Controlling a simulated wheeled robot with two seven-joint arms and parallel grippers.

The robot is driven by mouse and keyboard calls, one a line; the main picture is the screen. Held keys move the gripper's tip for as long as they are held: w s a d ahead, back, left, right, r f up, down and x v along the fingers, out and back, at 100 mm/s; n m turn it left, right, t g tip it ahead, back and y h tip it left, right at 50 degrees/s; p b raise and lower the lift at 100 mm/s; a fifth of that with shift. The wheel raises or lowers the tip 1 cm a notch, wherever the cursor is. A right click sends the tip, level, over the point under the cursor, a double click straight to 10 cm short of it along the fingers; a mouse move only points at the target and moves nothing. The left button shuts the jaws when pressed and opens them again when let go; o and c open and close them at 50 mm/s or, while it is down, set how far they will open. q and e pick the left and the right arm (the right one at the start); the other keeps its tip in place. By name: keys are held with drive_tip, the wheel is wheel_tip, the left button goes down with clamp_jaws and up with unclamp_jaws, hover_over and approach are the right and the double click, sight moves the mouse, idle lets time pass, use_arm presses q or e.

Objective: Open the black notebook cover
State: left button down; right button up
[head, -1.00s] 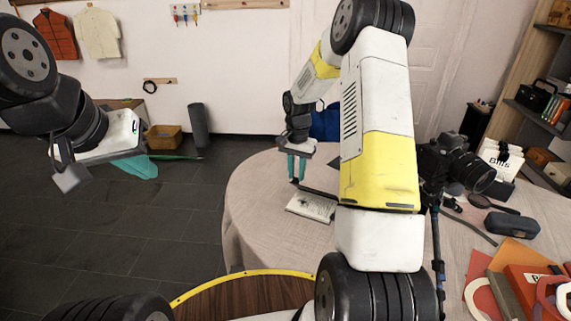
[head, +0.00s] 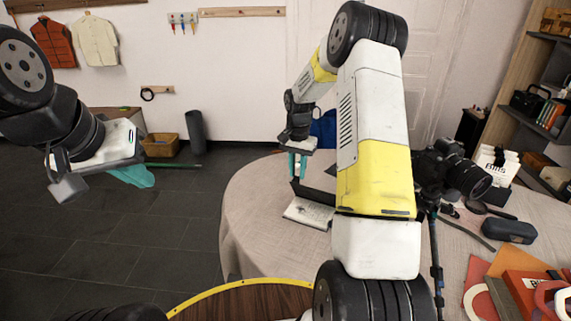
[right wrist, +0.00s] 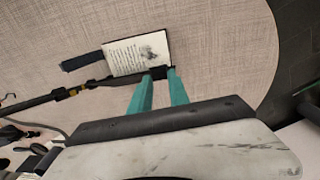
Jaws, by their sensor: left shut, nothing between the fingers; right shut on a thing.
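The notebook (head: 308,213) lies on the round table with a printed light page showing. Its black cover (head: 317,193) is lifted and stands up steeply along the page's far side. My right gripper (head: 298,178) is shut on the cover's edge. In the right wrist view the teal fingertips (right wrist: 160,76) pinch the dark cover (right wrist: 130,76), seen nearly edge-on beside the printed page (right wrist: 137,53). My own right arm hides part of the cover in the head view. My left gripper (head: 132,177) is shut and empty, out over the floor at the left, away from the table.
The cloth-covered table (head: 250,210) is clear to the left of the notebook. A camera (head: 452,168) on a tripod stands close to the right of my right arm. A dark case (head: 509,230), a magnifying glass and orange papers lie farther right.

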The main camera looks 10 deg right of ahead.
drive_tip(key=shift+w+d, duration=0.1)
drive_tip(key=shift+w+d+r, duration=0.3)
drive_tip(key=shift+w+d, duration=0.3)
drive_tip(key=shift+w, duration=0.2)
drive_tip(key=shift+w+d+r, duration=0.25)
drive_tip(key=shift+w+d, duration=0.35)
drive_tip(key=shift+w, duration=0.2)
drive_tip(key=shift+w, duration=0.1)
